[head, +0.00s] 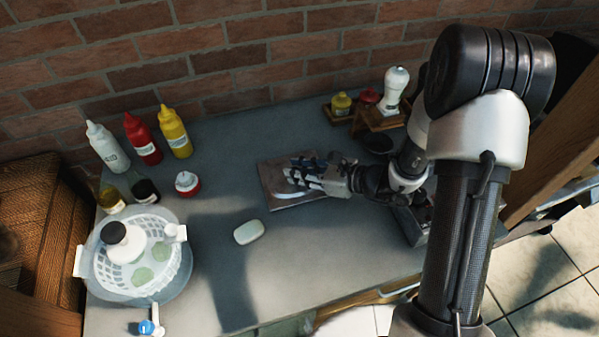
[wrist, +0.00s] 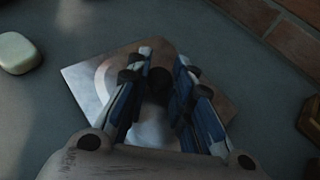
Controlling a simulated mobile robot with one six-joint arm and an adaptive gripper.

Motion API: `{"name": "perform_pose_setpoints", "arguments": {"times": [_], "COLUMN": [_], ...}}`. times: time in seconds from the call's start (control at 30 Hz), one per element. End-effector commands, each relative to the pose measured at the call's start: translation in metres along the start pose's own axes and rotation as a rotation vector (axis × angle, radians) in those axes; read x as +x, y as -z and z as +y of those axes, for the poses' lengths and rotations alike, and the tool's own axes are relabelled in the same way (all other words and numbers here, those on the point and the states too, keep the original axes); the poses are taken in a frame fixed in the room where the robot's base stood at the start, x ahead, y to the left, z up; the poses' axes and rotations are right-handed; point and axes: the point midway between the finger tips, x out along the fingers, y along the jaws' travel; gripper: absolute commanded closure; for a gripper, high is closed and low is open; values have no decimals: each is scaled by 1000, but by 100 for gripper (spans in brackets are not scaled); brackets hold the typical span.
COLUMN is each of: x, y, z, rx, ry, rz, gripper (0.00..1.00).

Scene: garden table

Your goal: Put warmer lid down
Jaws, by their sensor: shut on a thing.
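The warmer lid (head: 272,180) looks like a flat, square metal plate with a brownish sheen. It is at the middle of the grey table, under my gripper (head: 303,176). In the wrist view the lid (wrist: 88,76) spreads out below the fingers, with a dark knob (wrist: 160,82) between them. My gripper (wrist: 164,62) is shut on the lid at this knob. The fingers hide part of the lid. I cannot tell whether the lid touches the table or hangs just above it.
A white soap-like bar (head: 249,232) lies left of the lid. A white basket (head: 180,262), a red bottle (head: 143,140) and other bottles stand further left. A wooden condiment rack (head: 384,120) stands behind right, near the brick wall. A dark box (head: 413,228) is partly hidden by my arm.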

Motion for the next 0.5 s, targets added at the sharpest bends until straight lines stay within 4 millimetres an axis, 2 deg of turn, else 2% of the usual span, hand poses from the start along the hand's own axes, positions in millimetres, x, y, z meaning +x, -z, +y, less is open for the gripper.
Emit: {"name": "perform_pose_setpoints", "arguments": {"times": [0.27,0.3,0.5], "x": [1,1,1], "y": [1,2,1], "z": [0,0,0], "rx": [-2,-1,-1], "ry": [0,0,0], "rz": [-2,-1,0], "gripper": [100,78,65]}}
